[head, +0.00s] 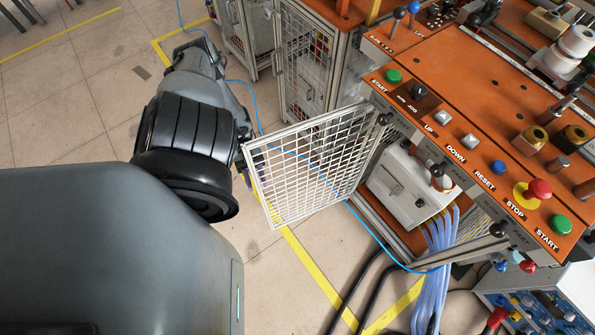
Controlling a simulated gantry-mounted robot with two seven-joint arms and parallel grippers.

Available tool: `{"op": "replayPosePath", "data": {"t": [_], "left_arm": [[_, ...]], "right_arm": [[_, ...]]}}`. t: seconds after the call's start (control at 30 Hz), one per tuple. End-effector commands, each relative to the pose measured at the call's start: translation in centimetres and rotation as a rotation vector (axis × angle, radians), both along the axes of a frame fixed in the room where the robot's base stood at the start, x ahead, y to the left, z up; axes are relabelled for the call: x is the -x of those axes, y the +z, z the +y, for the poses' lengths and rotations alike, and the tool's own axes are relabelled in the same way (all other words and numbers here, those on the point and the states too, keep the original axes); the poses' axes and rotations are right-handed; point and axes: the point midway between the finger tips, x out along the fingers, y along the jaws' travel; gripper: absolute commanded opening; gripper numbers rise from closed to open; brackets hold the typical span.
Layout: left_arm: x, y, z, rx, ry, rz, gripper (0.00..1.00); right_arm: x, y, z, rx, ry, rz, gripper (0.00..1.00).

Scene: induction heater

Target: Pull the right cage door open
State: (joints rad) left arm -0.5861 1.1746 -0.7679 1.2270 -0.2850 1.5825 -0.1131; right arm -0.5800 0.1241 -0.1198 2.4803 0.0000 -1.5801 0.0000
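A white mesh cage door (308,168) stands swung out from the orange-topped cabinet in the middle of the head view. Its right edge is at the cabinet and its free edge points left toward my arm. The cabinet behind it is open and shows a white box (408,190) inside. My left gripper (244,160) is at the door's free left edge, close to its upper corner. Its fingers are mostly hidden, so I cannot tell whether they touch or grasp the frame. My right gripper is not in view.
An orange control panel (463,128) with buttons and knobs tops the cabinet. Another mesh cage (305,75) stands behind. Blue hoses (437,265) and dark cables (357,290) run down to the floor at the front. The tiled floor (75,110) at left is largely clear.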

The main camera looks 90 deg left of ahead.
Motion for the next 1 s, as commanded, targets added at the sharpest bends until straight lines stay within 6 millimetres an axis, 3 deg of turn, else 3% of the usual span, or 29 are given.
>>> {"op": "replayPosePath", "data": {"t": [0.27, 0.7, 1.0], "left_arm": [[0.5, -0.1, 1.7, -0.003, 0.000, 0.000, 0.38], [2.5, -0.3, 8.4, -0.002, 0.001, 0.001, 0.38], [3.1, 0.0, 10.3, 0.000, 0.000, 0.000, 0.38]], "right_arm": [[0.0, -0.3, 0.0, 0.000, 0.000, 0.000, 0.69], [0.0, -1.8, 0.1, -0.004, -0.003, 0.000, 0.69], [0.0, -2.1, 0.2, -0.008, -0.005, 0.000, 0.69]]}}
